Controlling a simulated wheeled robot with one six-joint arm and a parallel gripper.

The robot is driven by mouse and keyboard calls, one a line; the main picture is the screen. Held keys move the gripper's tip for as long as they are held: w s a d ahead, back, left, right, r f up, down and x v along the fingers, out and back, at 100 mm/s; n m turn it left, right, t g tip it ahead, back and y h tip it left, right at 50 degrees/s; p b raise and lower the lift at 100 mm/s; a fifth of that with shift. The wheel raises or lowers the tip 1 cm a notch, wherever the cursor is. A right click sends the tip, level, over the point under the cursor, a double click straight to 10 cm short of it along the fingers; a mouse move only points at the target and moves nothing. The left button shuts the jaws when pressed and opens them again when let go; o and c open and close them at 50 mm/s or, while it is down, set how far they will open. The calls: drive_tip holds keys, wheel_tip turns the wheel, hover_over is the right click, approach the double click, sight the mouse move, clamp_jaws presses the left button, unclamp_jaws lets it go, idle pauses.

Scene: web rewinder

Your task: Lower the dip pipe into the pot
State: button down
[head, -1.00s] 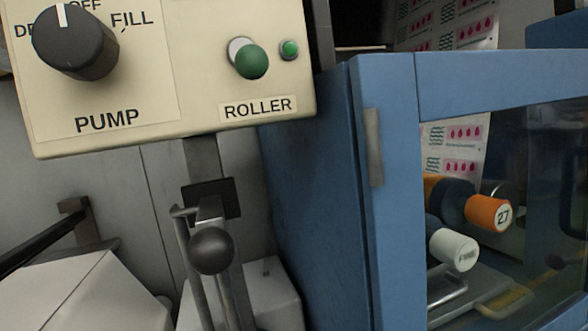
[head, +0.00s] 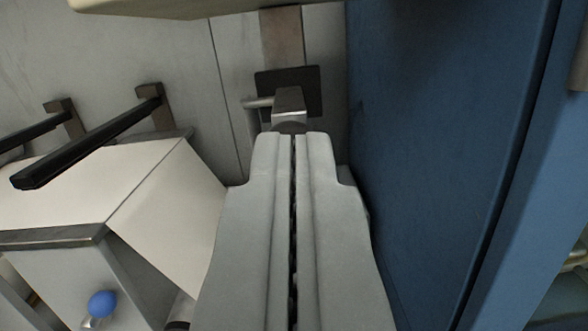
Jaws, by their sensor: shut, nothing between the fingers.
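My gripper (head: 293,142) is shut and empty, its two grey fingers pointing up the picture from the bottom. The fingertips overlap a metal slide block (head: 289,101) on a dark plate (head: 315,88). Only a dark sliver of the round knob (head: 290,127) shows just above the tips; I cannot tell if they touch it. A thin bent metal pipe (head: 257,103), probably the dip pipe, sticks out left of the block. Its lower length is mostly hidden behind my gripper. The pot's opening is not visible; that area is hidden by the fingers.
A blue cabinet side (head: 440,130) stands close on the right. On the left are a white sloped housing (head: 90,190), two black bars (head: 95,140) on brackets, and a blue knob (head: 102,304) low down. The cream panel's lower edge (head: 190,8) hangs above.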

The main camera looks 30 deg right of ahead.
sight(292, 113)
drive_tip(key=shift+x, duration=2.85)
